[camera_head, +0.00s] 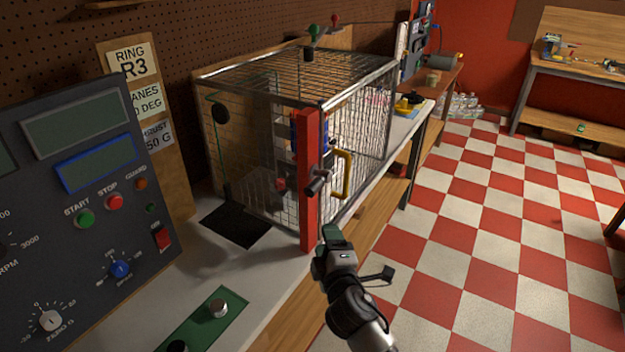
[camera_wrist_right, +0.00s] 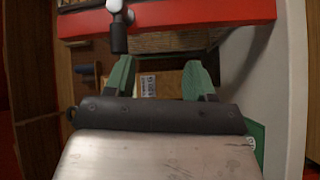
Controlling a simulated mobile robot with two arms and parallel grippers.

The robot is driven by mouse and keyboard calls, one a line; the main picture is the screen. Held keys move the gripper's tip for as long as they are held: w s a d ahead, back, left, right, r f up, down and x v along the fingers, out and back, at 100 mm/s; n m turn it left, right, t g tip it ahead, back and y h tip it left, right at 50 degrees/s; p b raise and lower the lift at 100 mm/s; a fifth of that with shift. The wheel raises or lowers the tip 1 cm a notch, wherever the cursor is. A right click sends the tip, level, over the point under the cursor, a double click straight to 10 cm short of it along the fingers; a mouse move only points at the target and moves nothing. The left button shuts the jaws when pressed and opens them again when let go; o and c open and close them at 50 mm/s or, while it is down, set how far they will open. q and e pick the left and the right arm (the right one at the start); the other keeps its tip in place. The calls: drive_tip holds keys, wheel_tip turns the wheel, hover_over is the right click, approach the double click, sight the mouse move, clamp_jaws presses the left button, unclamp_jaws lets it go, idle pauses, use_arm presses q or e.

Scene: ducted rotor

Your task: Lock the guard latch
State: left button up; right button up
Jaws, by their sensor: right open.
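The guard is a wire-mesh cage (camera_head: 360,115) on the bench. A red post (camera_head: 308,210) stands at its near corner. The guard latch (camera_head: 318,183), a dark knob-ended lever on a metal pivot, sits on the post. In the right wrist view the latch (camera_wrist_right: 119,38) hangs from the red post (camera_wrist_right: 200,18), just beyond and left of the fingers. A yellow handle (camera_head: 346,174) is beside the latch. My right gripper (camera_head: 330,236) is below the latch, apart from it. Its green fingers (camera_wrist_right: 159,78) are spread with nothing between them. My left gripper is out of view.
A dark control panel (camera_head: 80,190) with buttons and dials stands at the left. A green plate with knobs (camera_head: 205,318) lies on the bench's near part. A black mat (camera_head: 236,224) is beside the cage. The checkered floor (camera_head: 470,240) at right is open.

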drive_tip(key=t, duration=0.1)
approach(314, 188)
drive_tip(key=f, duration=0.1)
drive_tip(key=shift+n, duration=0.4)
drive_tip(key=w, duration=0.3)
drive_tip(key=w+a+p, duration=0.1)
drive_tip(key=w, duration=0.7)
drive_tip(key=shift+w+a+r, duration=0.15)
drive_tip(key=shift+w+r, duration=0.1)
drive_tip(key=shift+r, duration=0.15)
drive_tip(key=shift+c, duration=0.3)
clamp_jaws()
